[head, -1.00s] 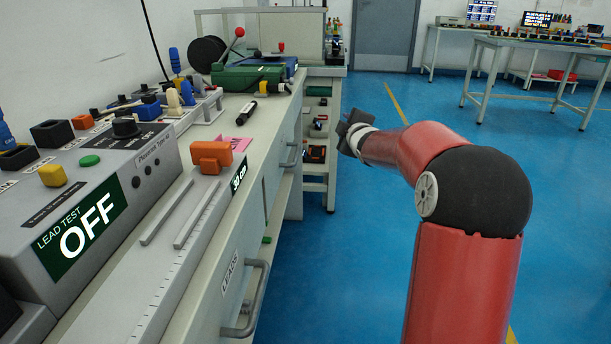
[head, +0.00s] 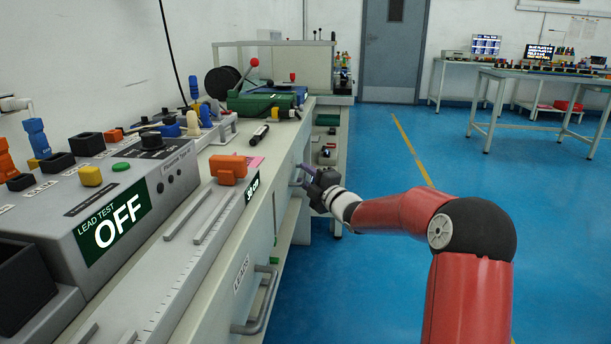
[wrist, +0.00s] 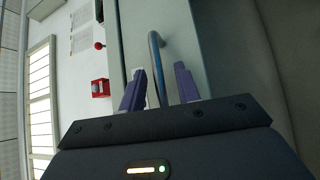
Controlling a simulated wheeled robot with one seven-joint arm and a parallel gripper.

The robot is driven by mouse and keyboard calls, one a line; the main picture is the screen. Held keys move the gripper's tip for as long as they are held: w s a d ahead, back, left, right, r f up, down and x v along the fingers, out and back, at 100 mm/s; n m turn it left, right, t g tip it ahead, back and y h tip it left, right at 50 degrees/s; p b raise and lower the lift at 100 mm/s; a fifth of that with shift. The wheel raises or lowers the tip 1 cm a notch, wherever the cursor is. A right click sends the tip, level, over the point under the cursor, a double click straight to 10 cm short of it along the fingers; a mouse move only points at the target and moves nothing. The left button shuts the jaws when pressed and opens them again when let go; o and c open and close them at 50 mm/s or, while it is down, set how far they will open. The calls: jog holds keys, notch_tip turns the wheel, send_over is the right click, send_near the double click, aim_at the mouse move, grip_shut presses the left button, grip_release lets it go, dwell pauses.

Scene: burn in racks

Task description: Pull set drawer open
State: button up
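My gripper (head: 308,176) is at the front of the bench in the head view, at the handle (head: 293,178) of the farther drawer. In the wrist view my gripper (wrist: 160,88) has its two purple fingers apart, with the grey bar handle (wrist: 155,55) between them. The handle stands out from a pale drawer front (wrist: 187,45). The fingers do not appear closed on the bar. The drawer looks shut. Its label cannot be read from here. The nearer drawer has a handle (head: 265,302) and the label LEADS (head: 241,273).
The bench top holds a lead test box (head: 110,195) reading OFF, an orange block (head: 228,168) on a ruled rail, and a green case (head: 262,102). An open shelf (head: 327,155) stands beyond the drawers. Blue floor (head: 390,160) is clear to the right.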

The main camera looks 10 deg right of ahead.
jog(key=shift+w+a, duration=0.15)
jog(key=shift+w, duration=0.1)
grip_shut()
jog(key=s+d+b, duration=0.1)
jog(key=s+d, duration=0.2)
jog(key=d, duration=0.8)
jog(key=s+d, duration=0.4)
jog(key=d, duration=0.7)
jog(key=shift+s+d+b, duration=0.2)
jog(key=shift+d+b, duration=0.05)
jog(key=shift+b, duration=0.1)
